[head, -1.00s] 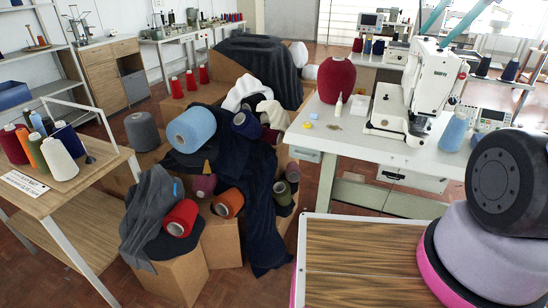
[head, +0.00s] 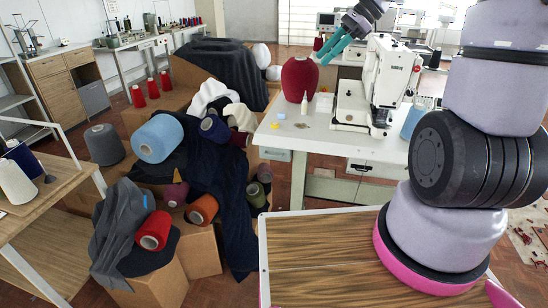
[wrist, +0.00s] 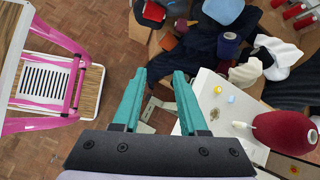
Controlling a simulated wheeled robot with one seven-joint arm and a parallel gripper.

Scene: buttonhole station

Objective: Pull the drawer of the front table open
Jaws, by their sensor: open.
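The front table (head: 290,138) is white-topped and stands right of centre in the head view. Under its front edge is a pale drawer box (head: 376,170) with a dark handle or lock on its upper face; it looks shut. A smaller grey box (head: 275,154) hangs under the table's left corner. My gripper (head: 330,54) has teal fingers, open and empty. In the head view it appears high, in front of the red cone and the sewing machine. In the wrist view the open fingers (wrist: 159,74) point toward the floor and the table edge (wrist: 190,118); the drawer cannot be made out there.
A white sewing machine (head: 382,80), a dark red yarn cone (head: 299,78) and a small bottle (head: 305,104) stand on the table. Boxes with cloth and yarn cones (head: 152,230) crowd its left side. A wooden shelf table (head: 45,240) stands at far left.

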